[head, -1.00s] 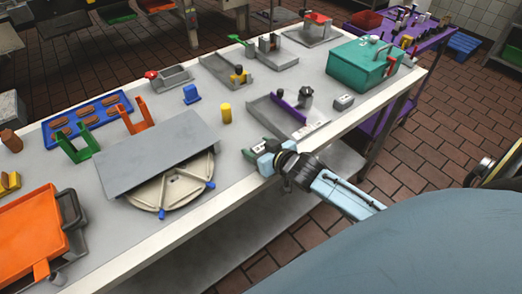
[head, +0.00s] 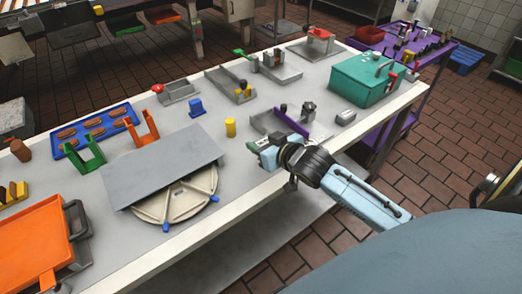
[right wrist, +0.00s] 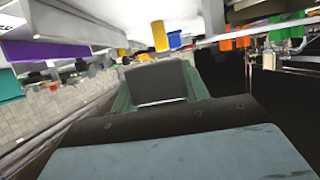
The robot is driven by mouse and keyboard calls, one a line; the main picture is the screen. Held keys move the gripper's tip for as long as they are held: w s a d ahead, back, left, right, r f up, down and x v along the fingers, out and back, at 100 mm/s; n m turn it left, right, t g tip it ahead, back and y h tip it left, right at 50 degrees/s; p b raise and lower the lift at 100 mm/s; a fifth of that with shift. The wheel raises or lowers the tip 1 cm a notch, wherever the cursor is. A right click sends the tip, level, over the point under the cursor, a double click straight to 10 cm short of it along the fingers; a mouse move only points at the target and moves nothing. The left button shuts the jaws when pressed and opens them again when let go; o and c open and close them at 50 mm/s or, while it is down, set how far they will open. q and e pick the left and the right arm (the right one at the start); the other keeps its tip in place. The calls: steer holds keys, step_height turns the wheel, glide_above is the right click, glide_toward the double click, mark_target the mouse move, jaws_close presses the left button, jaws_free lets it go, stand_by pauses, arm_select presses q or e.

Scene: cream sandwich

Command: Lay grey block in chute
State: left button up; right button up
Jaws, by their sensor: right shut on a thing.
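My right gripper (head: 257,145) is at the near edge of the table, by the near-left end of a grey tray with a purple side wall (head: 266,121), which may be the chute. In the right wrist view the green fingers of the gripper (right wrist: 158,84) are shut on a dark grey block (right wrist: 162,83). In the head view the held block is mostly hidden by the gripper. My left gripper is out of view.
A yellow cylinder (head: 230,128) and a blue block (head: 196,107) stand left of the gripper. A teal box (head: 362,82) is at the right. A grey board (head: 160,162) overlaps a round cream plate (head: 178,205). Other grey trays (head: 228,82) stand farther back.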

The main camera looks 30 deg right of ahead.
step_height(320, 180, up, 2)
steer(key=shift+a, duration=0.1)
steer(key=s+a+r+m+h+b, duration=0.1)
steer(key=s+a+r, duration=0.4)
steer(key=a, duration=0.3)
steer(key=shift+a+r, duration=0.35)
steer(key=shift+r, duration=0.55)
